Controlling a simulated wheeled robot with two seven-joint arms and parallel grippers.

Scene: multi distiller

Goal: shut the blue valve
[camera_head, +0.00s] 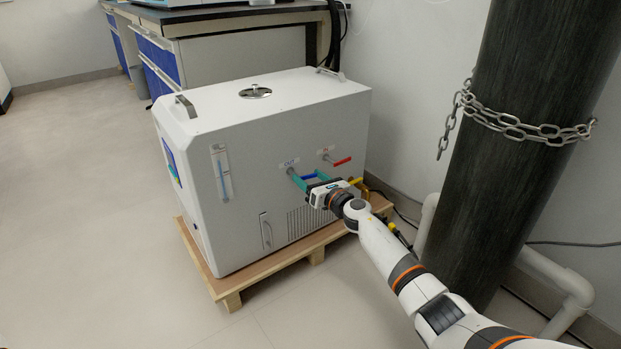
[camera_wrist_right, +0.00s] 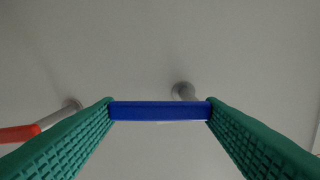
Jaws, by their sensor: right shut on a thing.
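The blue valve (camera_head: 311,175) is a flat blue lever on a short pipe on the side of the white machine, near the "OUT" label in the head view. My right gripper (camera_head: 307,181) is at it, with its green fingers on either side of the lever. In the right wrist view the blue lever (camera_wrist_right: 160,110) spans crosswise between the two green fingertips, which touch its ends. The lever's pipe shows just behind it. My left gripper is not in view.
A red valve lever (camera_head: 342,161) sits right of the blue one and also shows at the wrist view's left edge (camera_wrist_right: 18,133). The white machine (camera_head: 255,125) stands on a wooden pallet (camera_head: 270,262). A dark cylinder (camera_head: 530,110) with a chain stands right, near my right arm.

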